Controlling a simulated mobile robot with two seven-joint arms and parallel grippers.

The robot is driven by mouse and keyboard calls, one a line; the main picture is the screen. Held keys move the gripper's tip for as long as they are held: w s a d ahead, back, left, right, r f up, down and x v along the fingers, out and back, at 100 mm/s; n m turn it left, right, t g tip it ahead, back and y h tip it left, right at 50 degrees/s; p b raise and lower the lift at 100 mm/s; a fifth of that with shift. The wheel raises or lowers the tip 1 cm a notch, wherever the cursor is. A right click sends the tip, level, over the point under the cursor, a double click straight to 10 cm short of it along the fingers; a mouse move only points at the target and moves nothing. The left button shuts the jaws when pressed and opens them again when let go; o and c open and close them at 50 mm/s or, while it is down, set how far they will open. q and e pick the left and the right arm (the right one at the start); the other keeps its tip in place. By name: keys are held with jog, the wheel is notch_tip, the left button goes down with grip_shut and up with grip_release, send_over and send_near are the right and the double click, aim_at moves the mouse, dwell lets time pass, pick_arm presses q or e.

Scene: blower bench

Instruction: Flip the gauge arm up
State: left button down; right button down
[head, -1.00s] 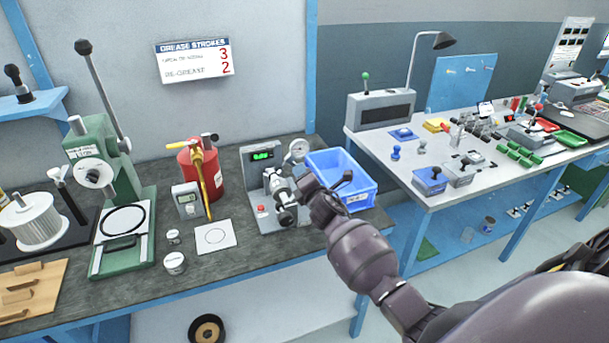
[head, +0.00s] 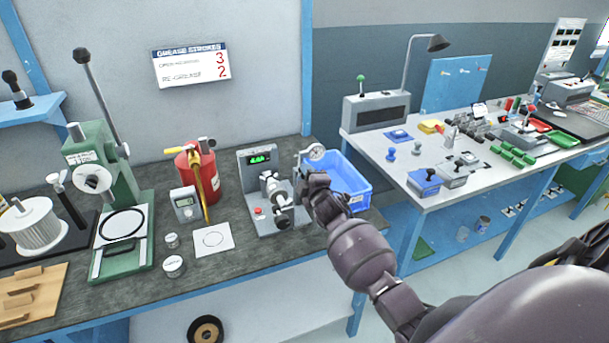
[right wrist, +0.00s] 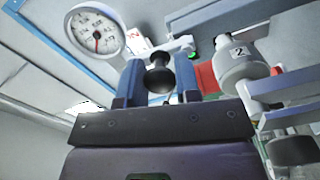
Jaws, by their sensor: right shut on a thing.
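The gauge fixture (head: 272,190) stands on the dark bench, with a green-lit display (head: 257,160) and a horizontal spindle. Its round white dial (head: 316,152) shows just above my right gripper (head: 316,178). In the right wrist view the dial (right wrist: 95,30) is at the upper left. A black knob (right wrist: 158,77) sits between the two blue-grey fingers of my right gripper (right wrist: 158,82), which is shut on it. In the head view my gripper hides the knob and most of the gauge arm. My left gripper is out of view.
A blue bin (head: 350,178) stands close behind my right gripper. A red grease canister (head: 202,172) and a small meter (head: 186,204) stand left of the fixture. A second bench (head: 465,190) with tools is at the right.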

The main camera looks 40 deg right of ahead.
jog(key=shift+d+m, duration=0.1)
jog(key=shift+m, duration=0.3)
jog(key=c, duration=0.8)
grip_release()
jog(key=shift+s, duration=0.15)
jog(key=v, duration=1)
jog(key=shift+s, duration=0.3)
